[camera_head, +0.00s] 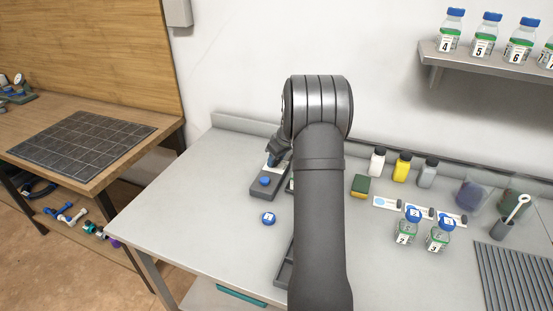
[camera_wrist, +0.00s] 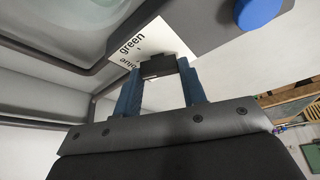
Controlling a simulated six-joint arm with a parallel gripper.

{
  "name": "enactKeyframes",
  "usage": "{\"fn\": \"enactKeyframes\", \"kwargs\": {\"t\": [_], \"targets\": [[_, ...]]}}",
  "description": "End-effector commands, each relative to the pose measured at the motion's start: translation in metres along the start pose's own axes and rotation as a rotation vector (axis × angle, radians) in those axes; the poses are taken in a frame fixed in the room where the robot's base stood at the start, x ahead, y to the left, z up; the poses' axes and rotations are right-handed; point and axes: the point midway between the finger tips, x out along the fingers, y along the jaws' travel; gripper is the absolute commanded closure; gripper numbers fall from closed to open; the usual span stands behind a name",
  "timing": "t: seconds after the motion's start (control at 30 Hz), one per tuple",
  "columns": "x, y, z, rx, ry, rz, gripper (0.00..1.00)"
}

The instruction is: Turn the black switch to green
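The black switch (camera_wrist: 158,66) shows in the wrist view, beside a white label (camera_wrist: 150,38) that reads "green" and a second, partly covered word. My gripper (camera_wrist: 160,80) has its two blue fingers on either side of the switch. The switch fills the gap between the fingertips, so the gripper looks shut on it. A round blue button (camera_wrist: 258,12) sits on the same grey panel. In the head view, my gripper (camera_head: 271,162) reaches down to the grey switch box (camera_head: 262,194) with its blue button (camera_head: 265,181); the switch itself is hidden there.
A blue-capped bottle (camera_head: 268,219) stands in front of the box. My arm hides the middle of the table. To the right are a sponge (camera_head: 360,185), small bottles (camera_head: 402,167), labelled vials (camera_head: 408,230) and a ribbed grey mat (camera_head: 518,272). The table's left part is clear.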

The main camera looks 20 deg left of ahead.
Motion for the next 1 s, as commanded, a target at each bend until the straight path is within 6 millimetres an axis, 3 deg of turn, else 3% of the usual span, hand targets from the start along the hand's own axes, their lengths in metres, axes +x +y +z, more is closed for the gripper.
{"fn": "enactKeyframes", "kwargs": {"t": [0.1, 0.47, 1.0], "targets": [[-0.0002, 0.0001, 0.0001, 0.000, 0.000, 0.000, 0.85], [-0.0002, -0.0008, 0.0001, 0.057, -0.001, 0.025, 0.85], [0.0001, -0.0035, -0.0006, 0.457, -0.001, 0.192, 0.85]]}}
